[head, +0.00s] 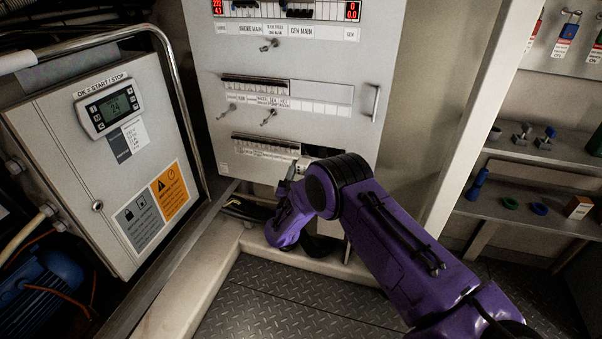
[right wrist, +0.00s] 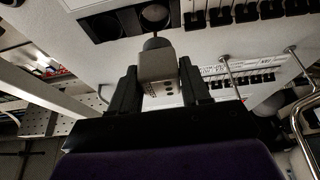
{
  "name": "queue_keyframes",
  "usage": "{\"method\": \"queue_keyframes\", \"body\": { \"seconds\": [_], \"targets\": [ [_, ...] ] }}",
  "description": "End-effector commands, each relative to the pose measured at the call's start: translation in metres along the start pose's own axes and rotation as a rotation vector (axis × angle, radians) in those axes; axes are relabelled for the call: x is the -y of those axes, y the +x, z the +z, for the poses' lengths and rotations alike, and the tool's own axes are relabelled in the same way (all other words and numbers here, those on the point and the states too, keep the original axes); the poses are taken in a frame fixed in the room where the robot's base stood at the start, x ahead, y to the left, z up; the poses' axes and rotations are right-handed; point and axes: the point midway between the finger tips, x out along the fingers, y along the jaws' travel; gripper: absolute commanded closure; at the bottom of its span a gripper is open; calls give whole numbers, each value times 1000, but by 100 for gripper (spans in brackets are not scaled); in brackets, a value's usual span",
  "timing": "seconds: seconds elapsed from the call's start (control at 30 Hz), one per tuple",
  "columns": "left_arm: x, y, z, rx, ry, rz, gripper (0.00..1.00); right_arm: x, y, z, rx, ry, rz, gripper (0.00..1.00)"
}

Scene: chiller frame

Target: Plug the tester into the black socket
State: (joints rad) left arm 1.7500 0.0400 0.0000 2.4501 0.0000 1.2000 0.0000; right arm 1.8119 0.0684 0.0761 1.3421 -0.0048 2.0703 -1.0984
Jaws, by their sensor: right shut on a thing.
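My right gripper (right wrist: 158,82) is shut on the tester (right wrist: 157,66), a small grey block with dark holes on its face. The tester sits between the two black fingers, and its narrow dark plug end points at the panel. Just beyond that end is a round black socket (right wrist: 154,13) in a dark plate. I cannot tell whether the plug end touches the socket or is slightly short of it. In the head view my right gripper (head: 292,176) is at the lower part of the panel, and my purple arm hides the socket area. My left gripper is out of view.
The grey switch panel (head: 300,65) carries rows of breakers and protruding keys. A second dark opening (right wrist: 104,26) is beside the socket. A control box (head: 85,160) stands left. Shelves (head: 535,205) with small parts are right. The treadplate floor (head: 280,300) is clear.

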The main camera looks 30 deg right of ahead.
Motion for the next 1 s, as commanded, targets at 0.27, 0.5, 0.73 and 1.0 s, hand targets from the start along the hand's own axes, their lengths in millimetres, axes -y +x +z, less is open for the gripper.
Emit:
{"method": "queue_keyframes", "body": {
  "seconds": [0.27,0.5,0.73,1.0],
  "targets": [
    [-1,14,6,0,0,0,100,0,19,11,0,2,4,80],
    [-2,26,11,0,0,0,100,0,40,20,1,2,3,80],
    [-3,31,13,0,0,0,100,0,52,22,0,1,2,80],
    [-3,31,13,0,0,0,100,0,54,21,-1,1,2,80]
  ]
}}
